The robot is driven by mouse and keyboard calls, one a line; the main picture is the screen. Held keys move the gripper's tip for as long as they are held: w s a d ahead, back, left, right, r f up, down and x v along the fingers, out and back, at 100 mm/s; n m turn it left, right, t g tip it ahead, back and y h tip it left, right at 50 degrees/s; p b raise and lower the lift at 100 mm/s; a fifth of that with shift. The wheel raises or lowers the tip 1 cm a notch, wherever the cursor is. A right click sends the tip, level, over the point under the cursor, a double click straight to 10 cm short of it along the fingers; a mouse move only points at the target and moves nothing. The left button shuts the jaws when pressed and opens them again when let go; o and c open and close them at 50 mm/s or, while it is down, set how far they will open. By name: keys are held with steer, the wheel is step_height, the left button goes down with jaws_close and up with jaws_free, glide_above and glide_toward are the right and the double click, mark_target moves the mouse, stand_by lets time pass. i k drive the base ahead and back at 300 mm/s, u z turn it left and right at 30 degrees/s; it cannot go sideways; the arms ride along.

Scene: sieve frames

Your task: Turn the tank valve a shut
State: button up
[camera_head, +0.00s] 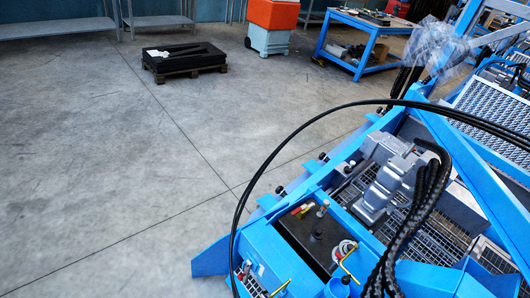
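My gripper is not in view. A blue machine frame (212,258) fills the lower right. In its front corner is a black-topped tank-like box (295,228) with small fittings on it. A red and yellow fitting (301,210) is at its far left edge. A yellow lever (349,252) sits at its right edge, beside a coiled pale hose (343,249). Another yellow lever (280,288) is at the bottom edge of the view. I cannot tell which of these is tank valve a, or whether any is open or shut.
A grey motor-like unit (384,190) stands on the frame's grating. Thick black hoses (408,215) and a thin black cable loop (262,165) cross the frame. A pallet (184,62), orange bin (271,14) and blue workbench (366,50) stand behind. The concrete floor at left is clear.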

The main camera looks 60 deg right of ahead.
mark_target(299, 210)
steer(key=z, duration=0.25)
steer(key=i, duration=1.25)
steer(key=z, duration=0.65)
steer(key=i, duration=0.45)
steer(key=z, duration=0.3)
